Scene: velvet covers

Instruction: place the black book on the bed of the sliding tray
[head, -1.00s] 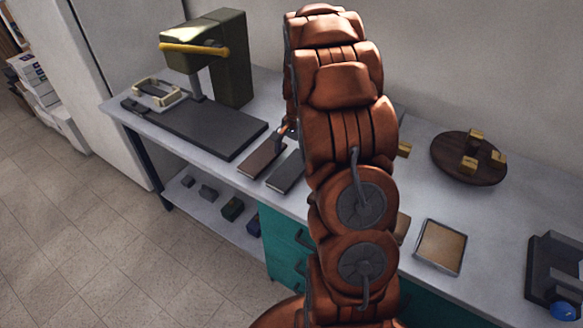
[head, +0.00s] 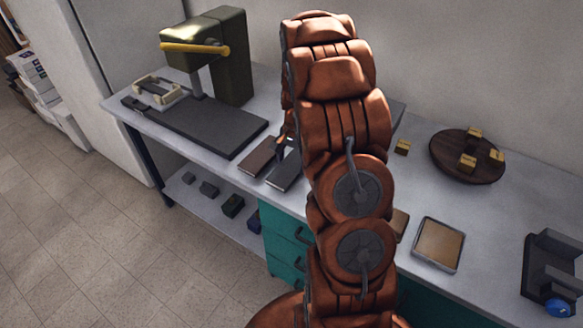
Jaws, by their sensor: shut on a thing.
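The black book (head: 286,172) lies on the grey bench top, its right part hidden behind my arm. My gripper (head: 280,148) is mostly hidden by my arm; its visible tip is down at the black book's far end. It is shut on the black book, which looks flat and at bench height. The sliding tray is the long dark bed (head: 205,127) to the left, under a dark green press (head: 228,60) with a yellow handle (head: 194,48). The bare bed lies flat on the bench.
A brown book (head: 258,156) lies between the black book and the tray. A pale frame (head: 158,88) sits at the tray's far left. Right of my arm are a round wooden board (head: 450,172) with small brass blocks, a shallow tray (head: 439,245) and a dark device (head: 550,280).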

